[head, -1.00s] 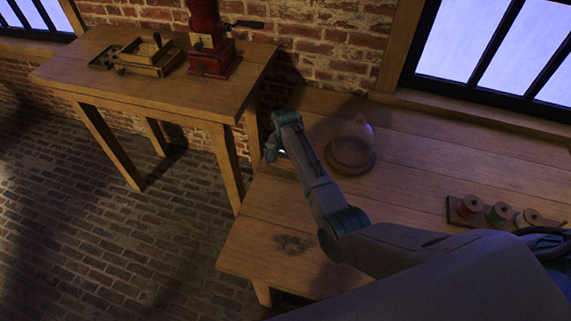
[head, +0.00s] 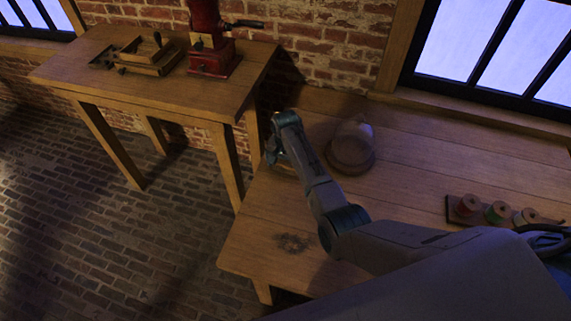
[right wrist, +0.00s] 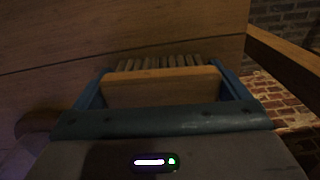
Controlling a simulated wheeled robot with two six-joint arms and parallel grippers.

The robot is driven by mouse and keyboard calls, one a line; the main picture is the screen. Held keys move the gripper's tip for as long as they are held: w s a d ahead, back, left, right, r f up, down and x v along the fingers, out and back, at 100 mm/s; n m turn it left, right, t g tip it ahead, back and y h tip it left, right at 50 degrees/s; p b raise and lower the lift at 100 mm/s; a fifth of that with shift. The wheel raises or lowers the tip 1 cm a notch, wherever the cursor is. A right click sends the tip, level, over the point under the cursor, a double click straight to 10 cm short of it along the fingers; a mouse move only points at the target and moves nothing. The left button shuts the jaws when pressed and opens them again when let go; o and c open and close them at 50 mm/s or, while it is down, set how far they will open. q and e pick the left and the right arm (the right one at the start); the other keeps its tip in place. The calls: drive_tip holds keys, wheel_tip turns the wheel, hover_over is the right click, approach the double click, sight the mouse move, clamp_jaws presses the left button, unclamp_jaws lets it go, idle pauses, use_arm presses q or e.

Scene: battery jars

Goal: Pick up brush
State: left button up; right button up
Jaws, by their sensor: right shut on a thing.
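The brush (right wrist: 162,88) shows in the right wrist view as a pale wooden block with a row of bristles along its far side. It lies between the two blue fingers of my right gripper (right wrist: 163,80), which is shut on it. In the head view my right gripper (head: 274,153) is low over the left end of the long wooden bench (head: 430,200), and the brush is hidden there. I cannot tell whether the brush touches the bench. My left gripper is not in view.
A glass dome (head: 351,148) stands on the bench just right of my right gripper. A rack with thread spools (head: 498,212) is farther right. A side table (head: 100,75) at the left holds a red grinder (head: 208,50) and a wooden box (head: 150,58).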

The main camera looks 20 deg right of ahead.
sight(285, 162)
drive_tip(key=r+p, duration=0.4)
drive_tip(key=shift+s+a+r+p, duration=0.1)
drive_tip(key=shift+s+p, duration=0.1)
drive_tip(key=shift+p, duration=0.2)
drive_tip(key=s+p, duration=0.1)
drive_tip(key=s+a+p, duration=0.1)
drive_tip(key=s+p, duration=0.2)
drive_tip(key=p, duration=0.1)
drive_tip(key=shift+s+a+r, duration=0.2)
drive_tip(key=shift+a, duration=0.05)
drive_tip(key=shift+s+a+p, duration=0.2)
drive_tip(key=shift+s+p, duration=0.15)
drive_tip(key=shift+s, duration=0.15)
drive_tip(key=shift+s+a+p, duration=0.2)
drive_tip(key=shift+s+p, duration=0.1)
drive_tip(key=shift+s, duration=0.2)
drive_tip(key=s+a, duration=0.1)
drive_tip(key=s, duration=0.1)
drive_tip(key=s+a, duration=0.1)
drive_tip(key=s, duration=0.5)
drive_tip(key=shift+s+a, duration=0.15)
drive_tip(key=shift+a, duration=0.25)
